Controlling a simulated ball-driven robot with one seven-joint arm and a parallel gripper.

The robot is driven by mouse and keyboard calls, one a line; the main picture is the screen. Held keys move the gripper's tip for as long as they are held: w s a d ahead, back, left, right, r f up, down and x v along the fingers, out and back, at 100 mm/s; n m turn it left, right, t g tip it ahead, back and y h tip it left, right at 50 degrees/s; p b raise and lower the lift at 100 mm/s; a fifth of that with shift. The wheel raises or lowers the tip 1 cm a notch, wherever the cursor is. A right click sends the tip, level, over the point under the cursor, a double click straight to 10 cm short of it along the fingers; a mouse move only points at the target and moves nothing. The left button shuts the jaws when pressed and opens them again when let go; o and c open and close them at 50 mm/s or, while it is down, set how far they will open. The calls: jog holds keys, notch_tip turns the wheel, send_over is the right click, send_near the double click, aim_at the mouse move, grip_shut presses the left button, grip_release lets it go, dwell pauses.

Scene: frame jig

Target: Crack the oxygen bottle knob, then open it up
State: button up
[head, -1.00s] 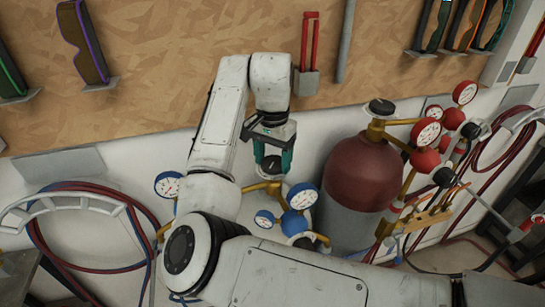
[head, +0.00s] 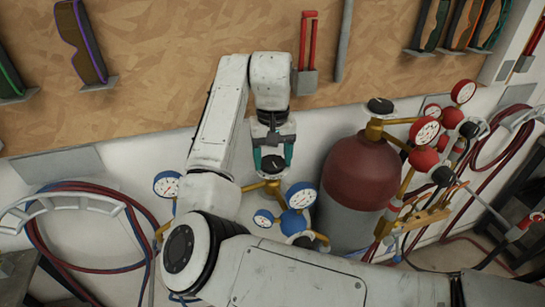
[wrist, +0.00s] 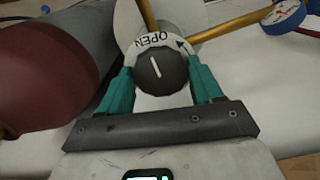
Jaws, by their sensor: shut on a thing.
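The oxygen bottle knob (wrist: 161,72) is a dark round knob with a white line, seen in the wrist view. Behind it lies a white dial ring (wrist: 150,40) with the word OPEN and a dark arrow. My gripper (head: 273,163) has its teal fingers on either side of the knob and is shut on it. In the wrist view the knob sits between the fingers (wrist: 160,82). The knob is also visible in the head view (head: 271,166), above a brass valve with blue gauges (head: 301,196). The oxygen bottle's body is mostly hidden by my arm.
A dark red bottle (head: 360,175) with its own black knob (head: 380,106) and red gauges (head: 424,131) stands close to the right. Coiled hoses (head: 85,190) hang on the left. A wooden board (head: 190,60) with tools is behind.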

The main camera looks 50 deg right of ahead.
aim_at(272, 162)
dwell(0.5)
jog(key=o, duration=1.1)
jog(key=shift+c, duration=0.2)
notch_tip(272, 162, up, 11)
jog(key=shift+b, duration=0.4)
jog(key=shift+f, duration=0.15)
